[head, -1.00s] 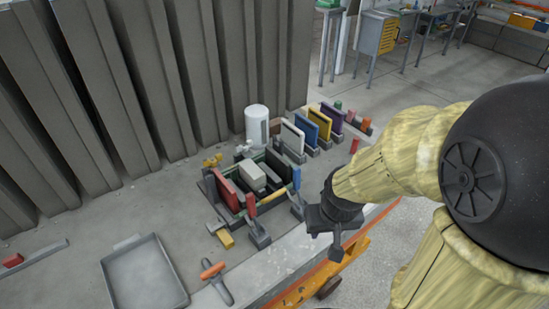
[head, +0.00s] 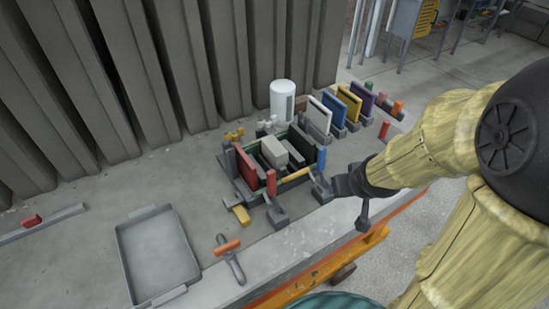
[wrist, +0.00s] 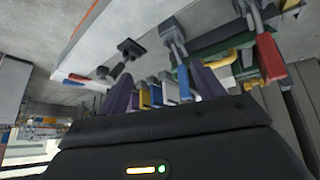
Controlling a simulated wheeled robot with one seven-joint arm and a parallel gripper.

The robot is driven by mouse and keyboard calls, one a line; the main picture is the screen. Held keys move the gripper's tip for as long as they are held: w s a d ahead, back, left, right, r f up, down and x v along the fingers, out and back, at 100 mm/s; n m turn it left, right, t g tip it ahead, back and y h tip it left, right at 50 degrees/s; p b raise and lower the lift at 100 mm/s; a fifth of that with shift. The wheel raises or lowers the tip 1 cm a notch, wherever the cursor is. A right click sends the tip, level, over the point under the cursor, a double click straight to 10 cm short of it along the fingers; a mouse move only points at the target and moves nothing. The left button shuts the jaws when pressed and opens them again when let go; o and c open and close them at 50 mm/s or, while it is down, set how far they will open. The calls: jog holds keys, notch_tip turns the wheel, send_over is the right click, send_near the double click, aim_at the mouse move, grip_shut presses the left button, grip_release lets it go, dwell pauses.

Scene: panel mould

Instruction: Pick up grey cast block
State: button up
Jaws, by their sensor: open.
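The grey cast block (head: 274,152) is a pale grey block sitting in the mould (head: 297,178), between dark upright plates with a red panel on its left. My gripper (head: 358,205) is to the right of the mould, by the table's front edge, apart from the block. In the wrist view my gripper (wrist: 160,90) shows two purplish fingers spread wide with no object held between them. I cannot clearly pick out the block in the wrist view.
Clamps with red and blue handles (head: 271,184) stand along the mould's front. A white cylinder (head: 283,100) and a rack of coloured panels (head: 346,105) stand behind and right. A grey tray (head: 157,252) and an orange-handled tool (head: 231,258) lie at front left.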

jog(key=w+a+f+n+t+y+b, duration=0.1)
jog(key=w+a+n+t+y+b, duration=0.3)
jog(key=a, duration=0.5)
jog(key=w+n+y+b, duration=0.1)
jog(key=w+y+b, duration=0.1)
jog(key=y, duration=0.1)
jog(key=shift+w+f+t+y, duration=0.15)
jog(key=shift+w+t+y, duration=0.15)
jog(key=shift+w+t, duration=0.1)
jog(key=shift+w+a, duration=0.1)
jog(key=shift+a, duration=0.05)
jog(key=p, duration=0.5)
send_near(279, 150)
jog(key=x, duration=0.5)
jog(key=shift+w+a, duration=0.1)
jog(key=shift+w, duration=0.05)
jog(key=shift+f, duration=0.1)
